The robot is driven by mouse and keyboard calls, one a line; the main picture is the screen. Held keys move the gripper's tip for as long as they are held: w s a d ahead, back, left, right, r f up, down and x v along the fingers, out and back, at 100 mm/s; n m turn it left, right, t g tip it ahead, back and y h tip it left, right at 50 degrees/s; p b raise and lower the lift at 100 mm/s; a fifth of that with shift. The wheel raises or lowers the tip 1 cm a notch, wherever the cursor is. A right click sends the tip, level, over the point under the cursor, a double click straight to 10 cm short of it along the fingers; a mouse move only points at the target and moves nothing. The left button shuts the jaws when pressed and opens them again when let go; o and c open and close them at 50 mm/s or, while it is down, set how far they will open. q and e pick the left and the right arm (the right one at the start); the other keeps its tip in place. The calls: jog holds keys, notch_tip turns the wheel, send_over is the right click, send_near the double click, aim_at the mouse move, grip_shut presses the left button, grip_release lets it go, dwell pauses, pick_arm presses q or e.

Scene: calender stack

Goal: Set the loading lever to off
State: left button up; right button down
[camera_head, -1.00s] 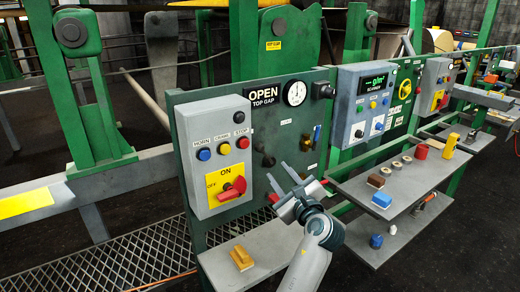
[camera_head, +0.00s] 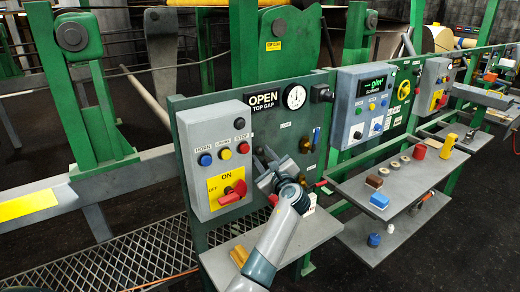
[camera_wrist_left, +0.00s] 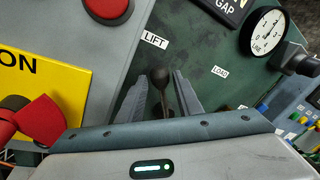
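A dark lever with a rounded end (camera_wrist_left: 163,80) stands out from the green panel in the left wrist view. A LIFT label (camera_wrist_left: 154,40) is above it and a LOAD label (camera_wrist_left: 220,72) is to its right; which one names this lever I cannot tell for sure. My left gripper (camera_head: 264,154) is at the panel, just right of the grey button box. In the left wrist view its fingers (camera_wrist_left: 161,77) are apart, one on each side of the lever, with some gap showing. In the head view the gripper hides most of the lever. My right gripper is not in view.
The grey box (camera_head: 218,158) with buttons and a red rotary switch (camera_head: 234,192) is close on the left. A shelf with a yellow block (camera_head: 238,256) lies below. A grey shelf (camera_head: 405,185) holds small objects.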

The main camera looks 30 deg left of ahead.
aim_at(262, 154)
pick_arm(q)
jog(key=shift+x, duration=1.6)
jog(key=shift+c, duration=0.3)
grip_shut()
jog(key=shift+w, duration=0.1)
